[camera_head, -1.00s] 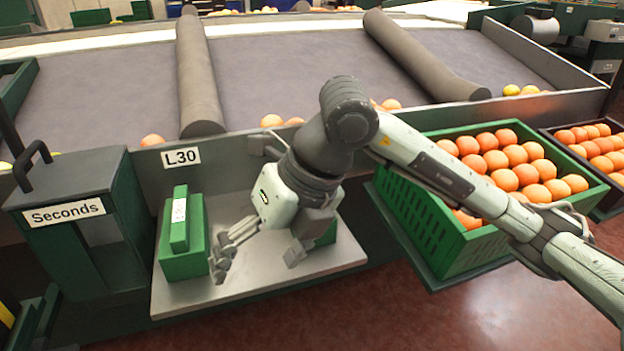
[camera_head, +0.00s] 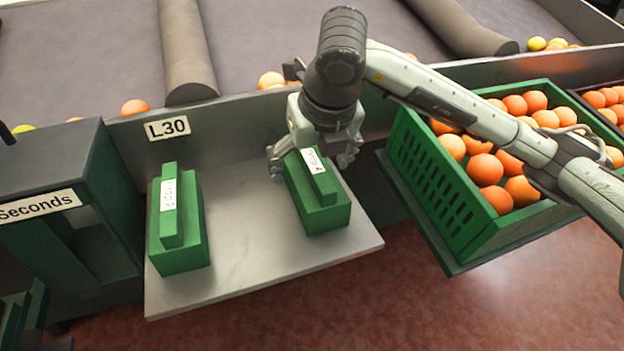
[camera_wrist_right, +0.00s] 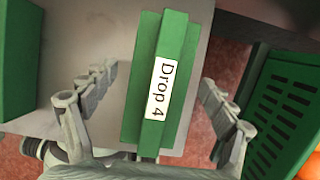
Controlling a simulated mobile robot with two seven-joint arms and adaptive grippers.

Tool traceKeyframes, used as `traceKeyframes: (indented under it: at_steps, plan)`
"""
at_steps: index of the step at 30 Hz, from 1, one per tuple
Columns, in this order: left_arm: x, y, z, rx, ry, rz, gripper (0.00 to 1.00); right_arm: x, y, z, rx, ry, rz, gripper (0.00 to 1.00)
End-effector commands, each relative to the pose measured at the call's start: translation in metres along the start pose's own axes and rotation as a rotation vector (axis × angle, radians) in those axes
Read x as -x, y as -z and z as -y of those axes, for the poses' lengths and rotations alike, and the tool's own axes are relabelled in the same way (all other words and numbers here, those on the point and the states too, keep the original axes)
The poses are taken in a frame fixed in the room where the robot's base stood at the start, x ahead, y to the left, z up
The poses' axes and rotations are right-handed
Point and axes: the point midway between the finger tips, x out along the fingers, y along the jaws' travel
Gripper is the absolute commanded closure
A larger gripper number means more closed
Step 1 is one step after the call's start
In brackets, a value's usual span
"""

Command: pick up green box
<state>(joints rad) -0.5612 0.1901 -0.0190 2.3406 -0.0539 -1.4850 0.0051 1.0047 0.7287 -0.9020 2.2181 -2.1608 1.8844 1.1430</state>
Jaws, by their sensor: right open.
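Two green boxes with raised tops and white labels stand on a grey shelf (camera_head: 240,265). The right green box (camera_head: 325,212) is under my right gripper (camera_head: 315,165). My right gripper is open, with one finger on each side of this box's far end. In the right wrist view the same box (camera_wrist_right: 148,120), labelled "Drop 4", lies between the spread fingers of the gripper (camera_wrist_right: 155,95), with a gap on both sides. The left green box (camera_head: 182,240) stands apart near the shelf's left end; part of it shows at the wrist view's left edge (camera_wrist_right: 18,60). My left gripper is not in view.
A green crate of oranges (camera_head: 480,235) stands right of the shelf. A dark green bin labelled "Seconds" (camera_head: 100,200) is at the left. The conveyor wall with an "L30" sign (camera_head: 167,128) rises behind the shelf. The shelf between the boxes is clear.

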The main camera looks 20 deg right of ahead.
Motion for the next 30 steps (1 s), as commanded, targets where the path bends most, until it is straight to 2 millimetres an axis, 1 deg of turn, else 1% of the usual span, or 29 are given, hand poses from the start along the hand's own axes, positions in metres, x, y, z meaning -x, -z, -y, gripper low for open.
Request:
traceKeyframes:
  at_steps: [1, 3, 6, 14, 17, 27, 30]
  plan:
    - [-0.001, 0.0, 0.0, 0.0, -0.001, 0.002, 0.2, -0.009, 0.003, 0.001, -0.002, 0.002, -0.005, 0.16]
    - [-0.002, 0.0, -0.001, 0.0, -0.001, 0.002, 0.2, -0.019, 0.002, 0.001, -0.002, 0.0, -0.002, 0.16]
    - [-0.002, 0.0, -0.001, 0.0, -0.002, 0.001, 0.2, -0.028, 0.002, 0.0, 0.0, 0.0, -0.002, 0.16]
    - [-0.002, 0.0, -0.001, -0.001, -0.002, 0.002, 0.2, -0.03, 0.001, 0.0, 0.0, -0.001, 0.001, 0.16]
    - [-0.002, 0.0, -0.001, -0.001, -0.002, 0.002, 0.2, -0.03, 0.001, 0.0, 0.0, -0.001, 0.001, 0.27]
    - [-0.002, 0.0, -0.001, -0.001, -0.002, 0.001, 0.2, -0.03, 0.001, 0.0, 0.0, -0.001, 0.001, 0.69]
    - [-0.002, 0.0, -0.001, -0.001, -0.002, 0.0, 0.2, -0.029, 0.001, 0.0, 0.0, -0.001, 0.002, 0.79]
